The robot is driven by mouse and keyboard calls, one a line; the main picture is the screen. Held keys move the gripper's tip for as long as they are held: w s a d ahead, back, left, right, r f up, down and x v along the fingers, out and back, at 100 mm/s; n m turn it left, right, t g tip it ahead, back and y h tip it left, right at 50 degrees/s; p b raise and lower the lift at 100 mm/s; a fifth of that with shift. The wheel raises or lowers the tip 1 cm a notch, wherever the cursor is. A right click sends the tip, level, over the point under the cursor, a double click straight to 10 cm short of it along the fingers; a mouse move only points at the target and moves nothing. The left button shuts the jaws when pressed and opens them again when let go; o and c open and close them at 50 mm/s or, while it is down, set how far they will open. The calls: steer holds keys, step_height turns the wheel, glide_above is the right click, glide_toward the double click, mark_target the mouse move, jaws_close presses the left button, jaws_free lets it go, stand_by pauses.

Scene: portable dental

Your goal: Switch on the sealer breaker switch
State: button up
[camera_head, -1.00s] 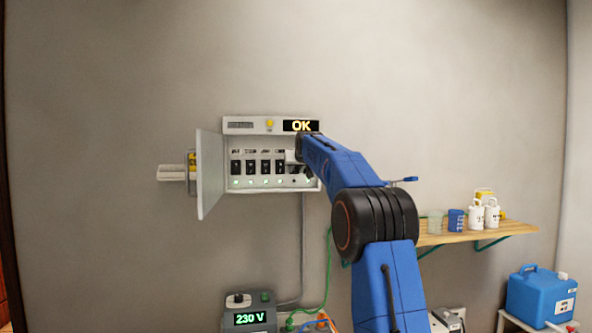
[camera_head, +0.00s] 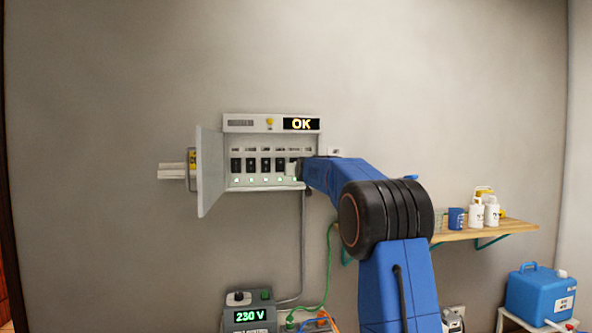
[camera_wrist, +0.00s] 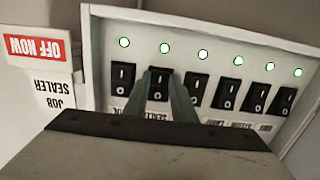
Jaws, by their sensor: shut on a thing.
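In the wrist view, which shows the panel upside down, the black sealer breaker switch (camera_wrist: 158,84) sits second from the left in a row of rockers. A partly hidden label beside it seems to read SEALER. The two greenish fingers of my gripper (camera_wrist: 160,98) stand on either side of this switch and are shut on it. The sealer light (camera_wrist: 164,48) glows green. The rocker's tilt is hard to judge. In the head view my gripper (camera_head: 295,168) is at the right end of the open breaker box (camera_head: 270,186) and hides the switches there.
The other breaker switches (camera_wrist: 197,89) stand close on both sides, their lights green. The box door (camera_head: 209,172) hangs open at left; a card (camera_wrist: 40,62) reads JOB SEALER, OFF NOW. The display (camera_head: 301,124) reads OK. A shelf (camera_head: 470,234) with bottles is at right.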

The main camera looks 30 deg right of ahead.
steer(key=shift+d+f+t, duration=0.1)
steer(key=shift+f+t, duration=0.1)
steer(key=shift+t, duration=0.2)
stand_by(0.3)
steer(key=o, duration=1.1)
steer(key=shift+c, duration=0.2)
steer(key=shift+s, duration=0.1)
steer(key=v, duration=1.7)
steer(key=shift+a+f, duration=0.15)
steer(key=shift+a, duration=0.05)
